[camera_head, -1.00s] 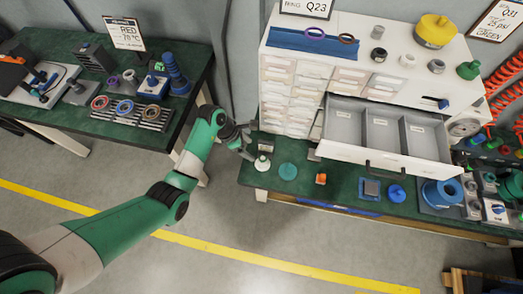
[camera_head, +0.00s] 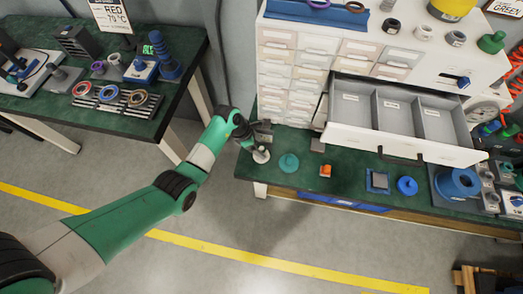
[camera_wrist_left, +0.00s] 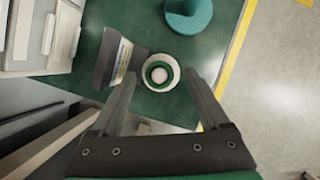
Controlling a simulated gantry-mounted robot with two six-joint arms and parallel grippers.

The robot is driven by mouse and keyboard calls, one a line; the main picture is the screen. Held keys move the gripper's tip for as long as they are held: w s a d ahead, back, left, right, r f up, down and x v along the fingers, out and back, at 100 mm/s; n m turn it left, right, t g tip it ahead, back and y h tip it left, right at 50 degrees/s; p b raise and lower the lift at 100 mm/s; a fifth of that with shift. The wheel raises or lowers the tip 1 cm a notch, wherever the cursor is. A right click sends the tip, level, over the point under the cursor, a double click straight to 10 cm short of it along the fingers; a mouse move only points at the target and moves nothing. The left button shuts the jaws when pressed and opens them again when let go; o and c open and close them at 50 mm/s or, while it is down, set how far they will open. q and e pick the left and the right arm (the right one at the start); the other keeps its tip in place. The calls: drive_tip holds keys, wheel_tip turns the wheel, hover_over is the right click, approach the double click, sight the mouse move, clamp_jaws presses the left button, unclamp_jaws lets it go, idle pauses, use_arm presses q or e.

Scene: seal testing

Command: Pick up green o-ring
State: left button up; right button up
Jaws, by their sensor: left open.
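The green o-ring (camera_wrist_left: 157,73) sits around the top of a small white stand (camera_wrist_left: 172,64) in the left wrist view. In the head view the white stand (camera_head: 261,156) is at the near left corner of the green bench; the ring is too small to make out there. My left gripper (camera_wrist_left: 160,90) is open and empty, its two fingers pointing toward the stand with the ring between their lines. In the head view my left gripper (camera_head: 252,143) is right beside the stand and partly covers it. My right gripper is not in view.
A grey labelled block (camera_wrist_left: 116,60) stands close beside the ring stand. A teal round piece (camera_head: 289,163) lies to its right. An open drawer (camera_head: 400,115) juts from the white cabinet (camera_head: 290,60) over the bench. Another bench (camera_head: 60,108) is at left.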

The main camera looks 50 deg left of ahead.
use_arm(q)
drive_tip(key=shift+r, duration=0.1)
clamp_jaws()
idle(0.3)
wheel_tip(320, 180, up, 4)
drive_tip(key=p, duration=0.3)
drive_tip(key=s+d+r, duration=0.9)
drive_tip(key=d, duration=0.1)
wheel_tip(320, 180, up, 7)
drive_tip(key=p, duration=0.6)
drive_tip(key=shift+d+p, duration=0.2)
drive_tip(key=shift+p, duration=0.1)
